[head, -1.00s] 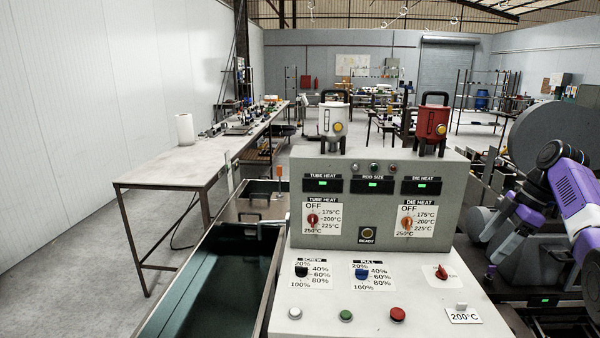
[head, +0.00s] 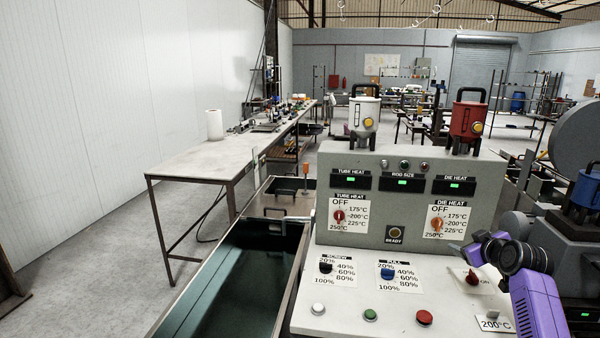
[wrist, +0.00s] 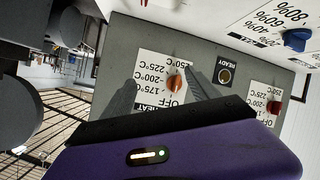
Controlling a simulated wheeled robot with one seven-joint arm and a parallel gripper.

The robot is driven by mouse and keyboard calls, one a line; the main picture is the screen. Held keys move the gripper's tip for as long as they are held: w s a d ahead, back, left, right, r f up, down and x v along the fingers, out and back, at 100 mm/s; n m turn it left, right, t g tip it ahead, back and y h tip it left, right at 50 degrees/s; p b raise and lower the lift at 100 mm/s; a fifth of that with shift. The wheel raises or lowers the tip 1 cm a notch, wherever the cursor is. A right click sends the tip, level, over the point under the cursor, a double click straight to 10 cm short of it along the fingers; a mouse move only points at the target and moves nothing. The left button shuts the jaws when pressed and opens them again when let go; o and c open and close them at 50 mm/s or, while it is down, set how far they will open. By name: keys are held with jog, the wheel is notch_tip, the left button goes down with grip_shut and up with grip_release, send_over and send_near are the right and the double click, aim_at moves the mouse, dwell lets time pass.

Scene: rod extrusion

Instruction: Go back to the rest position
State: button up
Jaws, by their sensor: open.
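My gripper (wrist: 158,76) is open and empty in the wrist view, with its two dark fingers spread apart. The control panel (wrist: 215,45) appears upside down beyond the fingers, and the orange-red die heat knob (wrist: 174,82) shows between them in the picture. I cannot tell how far the fingertips are from it. In the head view my purple and grey arm (head: 540,300) is at the lower right, in front of the panel's right end. The gripper's fingers do not show clearly there. The die heat knob (head: 437,224) is on the panel's upright face.
The grey control console (head: 290,255) fills the centre, with white (head: 364,112) and red (head: 468,120) canisters on top. A dark green trough (head: 235,275) lies to its left. A long table (head: 195,168) stands further left, with bare floor (head: 90,240) beside it.

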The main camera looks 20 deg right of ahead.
jog(key=s+a+f+m+t, duration=0.1)
jog(key=a+f, duration=0.1)
jog(key=a, duration=0.2)
jog(key=s+a+f+b, duration=0.1)
jog(key=a+f, duration=0.2)
jog(key=a, duration=0.2)
jog(key=s+a+f+m+t+h, duration=0.1)
jog(key=a+f, duration=0.1)
jog(key=a, duration=0.3)
jog(key=shift+f+m+t, duration=0.2)
jog(key=shift+m+t, duration=0.1)
jog(key=s+a+f+m+t+b, duration=0.1)
jog(key=s+a+f+t+b, duration=0.1)
jog(key=s+a, duration=0.8)
jog(key=s+a+f+m+t+b, duration=0.1)
jog(key=s+a, duration=0.8)
jog(key=a, duration=0.4)
jog(key=s+a+f+n+y+b, duration=0.1)
jog(key=s+a+y, duration=0.1)
jog(key=s+a, duration=0.2)
jog(key=s+a+f+n+g+y+b, duration=0.1)
jog(key=s+a, duration=0.4)
jog(key=s, duration=0.6)
jog(key=s+a+f+n+g+y+b, duration=0.1)
jog(key=s+a+y, duration=0.3)
jog(key=s, duration=0.4)
jog(key=shift+s+a+n+b, duration=0.25)
jog(key=shift+a+n+b, duration=0.25)
jog(key=shift+n, duration=0.4)
